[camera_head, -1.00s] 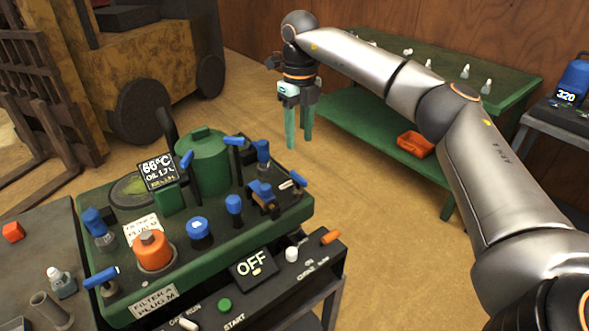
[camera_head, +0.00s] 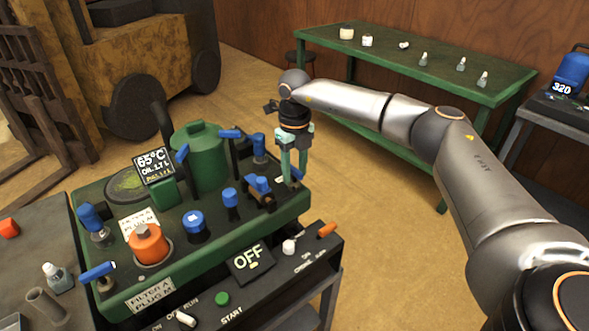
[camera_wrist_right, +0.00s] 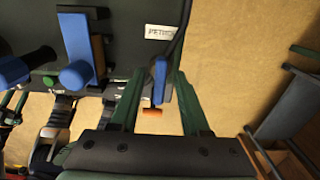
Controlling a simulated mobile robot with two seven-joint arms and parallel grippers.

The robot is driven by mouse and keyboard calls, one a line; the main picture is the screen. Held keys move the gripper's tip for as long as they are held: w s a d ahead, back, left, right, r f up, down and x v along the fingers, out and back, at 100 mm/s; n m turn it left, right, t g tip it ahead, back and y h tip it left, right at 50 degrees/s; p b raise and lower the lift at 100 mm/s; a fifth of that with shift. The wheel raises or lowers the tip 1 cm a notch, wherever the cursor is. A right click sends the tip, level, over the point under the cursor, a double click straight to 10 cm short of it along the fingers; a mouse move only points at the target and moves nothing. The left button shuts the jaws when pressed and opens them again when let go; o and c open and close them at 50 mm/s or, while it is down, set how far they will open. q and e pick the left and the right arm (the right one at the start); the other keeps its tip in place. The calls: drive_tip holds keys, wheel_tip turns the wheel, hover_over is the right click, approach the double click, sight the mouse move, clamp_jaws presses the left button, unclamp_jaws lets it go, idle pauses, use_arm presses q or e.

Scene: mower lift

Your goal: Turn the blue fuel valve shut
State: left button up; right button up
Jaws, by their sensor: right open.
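The blue fuel valve lever (camera_wrist_right: 160,78) shows in the right wrist view at the edge of the dark green bench top, beside a white label that seems to read PETROL (camera_wrist_right: 164,32). My right gripper (camera_head: 293,178) points down at the right corner of the machine in the head view. It is open. In the right wrist view its two green fingers stand on either side of the lever, with gaps showing. In the head view the fingers mostly hide the lever. My left gripper is in neither current view.
A blue-handled part (camera_head: 260,188) sits just left of the gripper on the machine top (camera_head: 180,248). A green tank (camera_head: 200,160) and an orange filter (camera_head: 148,245) are farther left. The front panel has an OFF display (camera_head: 250,262) and an orange knob (camera_head: 327,230). Open floor lies to the right.

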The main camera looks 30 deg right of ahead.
drive_tip(key=shift+c, duration=0.3)
clamp_jaws()
